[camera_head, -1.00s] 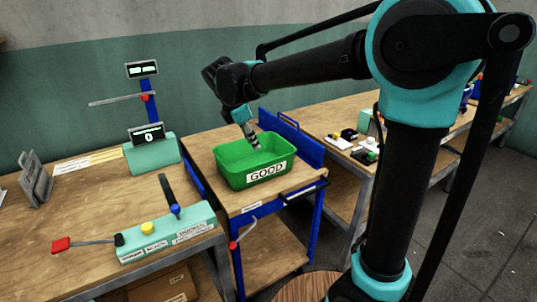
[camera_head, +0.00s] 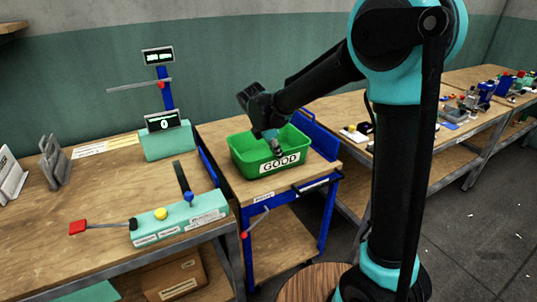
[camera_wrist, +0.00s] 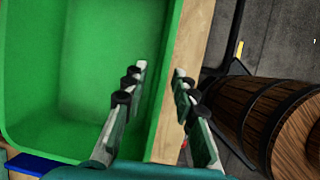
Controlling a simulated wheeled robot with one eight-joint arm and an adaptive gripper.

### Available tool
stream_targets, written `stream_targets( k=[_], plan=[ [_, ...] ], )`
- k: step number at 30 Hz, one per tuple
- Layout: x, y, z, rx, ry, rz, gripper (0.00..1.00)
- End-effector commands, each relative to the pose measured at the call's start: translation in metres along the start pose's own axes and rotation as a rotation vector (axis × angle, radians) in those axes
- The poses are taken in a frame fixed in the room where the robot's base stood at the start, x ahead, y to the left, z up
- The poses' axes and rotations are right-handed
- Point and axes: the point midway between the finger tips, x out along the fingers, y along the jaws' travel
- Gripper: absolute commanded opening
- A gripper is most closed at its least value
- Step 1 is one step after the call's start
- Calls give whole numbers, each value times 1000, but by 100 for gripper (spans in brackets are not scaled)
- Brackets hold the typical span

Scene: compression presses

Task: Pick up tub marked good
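The green tub (camera_head: 245,160) with a white GOOD label (camera_head: 281,161) stands upright on a small wooden-topped cart. It fills the left of the wrist view (camera_wrist: 30,90) and looks empty there. My gripper (camera_head: 277,148) is down at the tub, near its label side, in the head view. In the wrist view my gripper (camera_wrist: 160,70) is open, with a gap between its fingers. The left finger shows over the tub's inside and the right finger over the wood beyond the rim. I cannot tell whether either finger touches the wall.
The cart (camera_head: 245,195) has blue posts and a handle. The left bench carries a teal control box (camera_head: 178,222) with a red-tipped lever and a teal display stand (camera_head: 165,140). A right-hand bench (camera_head: 440,150) holds several small items. A wooden barrel (camera_wrist: 245,115) is right in the wrist view.

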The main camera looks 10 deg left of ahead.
Motion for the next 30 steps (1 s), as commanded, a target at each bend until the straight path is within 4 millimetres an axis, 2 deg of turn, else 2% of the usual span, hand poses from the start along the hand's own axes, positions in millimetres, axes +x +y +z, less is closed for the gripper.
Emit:
stream_targets(
  k=[9, 18, 25, 30],
  plan=[
    [42, 0, 3, 2, 0, 0, 28],
    [47, -1, 2, 0, 0, 0, 28],
    [46, -1, 2, 0, 0, 0, 0],
    [46, -1, 2, 0, 0, 0, 0]
  ],
)
